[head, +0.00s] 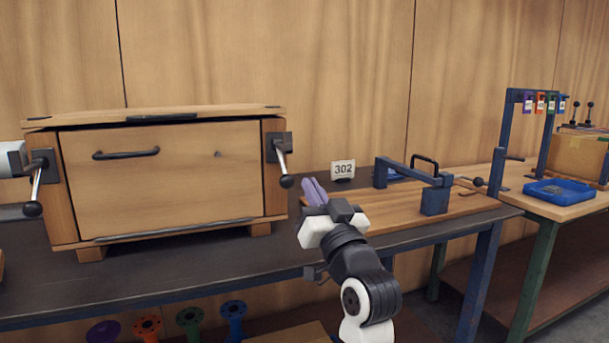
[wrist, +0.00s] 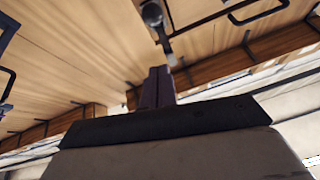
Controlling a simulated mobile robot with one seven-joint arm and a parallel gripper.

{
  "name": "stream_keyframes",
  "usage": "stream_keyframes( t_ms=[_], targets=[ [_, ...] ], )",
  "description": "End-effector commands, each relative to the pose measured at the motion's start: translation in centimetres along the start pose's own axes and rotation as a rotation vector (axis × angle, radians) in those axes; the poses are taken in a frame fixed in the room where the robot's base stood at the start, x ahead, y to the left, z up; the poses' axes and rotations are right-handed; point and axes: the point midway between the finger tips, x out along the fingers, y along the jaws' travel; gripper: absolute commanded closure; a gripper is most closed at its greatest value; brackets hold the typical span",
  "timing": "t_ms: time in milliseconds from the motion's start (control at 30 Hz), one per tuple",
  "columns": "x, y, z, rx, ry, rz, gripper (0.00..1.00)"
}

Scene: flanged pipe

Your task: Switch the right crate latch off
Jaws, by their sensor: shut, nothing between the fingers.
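The wooden crate (head: 165,175) stands on the dark bench at left in the head view. Its right latch (head: 281,158) is a metal lever on a dark plate at the crate's right front post. The lever hangs down, tilted slightly right, and ends in a black ball. My gripper (head: 314,190) has purple fingers, shut and empty, just right of the ball and slightly lower in the picture. In the wrist view the shut fingers (wrist: 157,85) point toward a dark-ended lever (wrist: 161,32), which looks like this latch. I cannot tell whether they touch.
The crate's left latch (head: 37,182) also hangs down. A sign reading 302 (head: 343,169) stands behind my gripper. A wooden board with a blue clamp frame (head: 434,198) lies to the right. A blue tray (head: 560,192) sits on the far right bench. Coloured flanges (head: 189,320) are below.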

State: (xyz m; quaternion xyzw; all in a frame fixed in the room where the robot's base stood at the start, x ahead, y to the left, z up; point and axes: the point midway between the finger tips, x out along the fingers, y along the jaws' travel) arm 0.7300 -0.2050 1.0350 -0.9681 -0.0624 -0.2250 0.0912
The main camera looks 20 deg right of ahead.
Motion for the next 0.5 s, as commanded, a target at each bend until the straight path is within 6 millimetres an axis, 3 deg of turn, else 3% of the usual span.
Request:
stream_keyframes(
  t_ms=[200, 500],
  targets=[
    [-2.4, 0.1, 0.2, -0.001, 0.0, 0.0, 1.0],
    [-2.7, 0.0, 0.2, 0.0, 0.0, -0.001, 1.0]
  ],
)
